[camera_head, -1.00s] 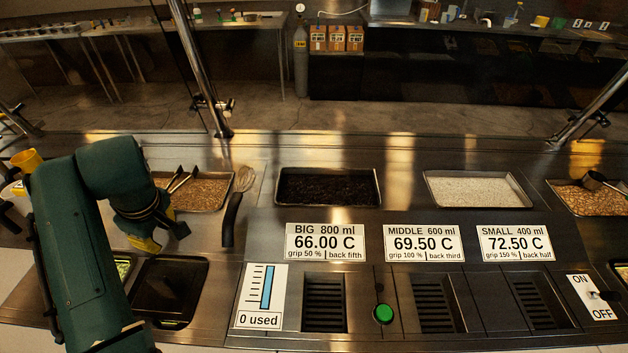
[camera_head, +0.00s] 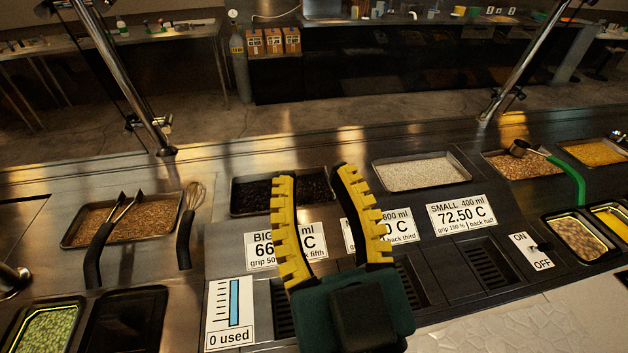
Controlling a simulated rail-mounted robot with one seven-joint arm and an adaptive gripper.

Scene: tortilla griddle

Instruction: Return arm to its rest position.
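My gripper (camera_head: 312,175) is in the middle of the view, close to the camera. Its two yellow toothed fingers point up and away and stand well apart, with nothing between them. The dark green gripper body (camera_head: 352,315) is at the lower middle. The fingers cover parts of the BIG sign (camera_head: 262,250) and the MIDDLE sign (camera_head: 396,222), and overlap the tray of black beans (camera_head: 250,195) behind. The rest of my arm is out of view.
Tongs (camera_head: 108,235) and a whisk (camera_head: 188,220) lean at the left by a grain tray (camera_head: 68,236). A ladle with a green handle (camera_head: 568,178) lies at the right. An ON/OFF switch (camera_head: 533,250) is right of the signs. Slanted metal posts (camera_head: 125,75) rise behind the counter.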

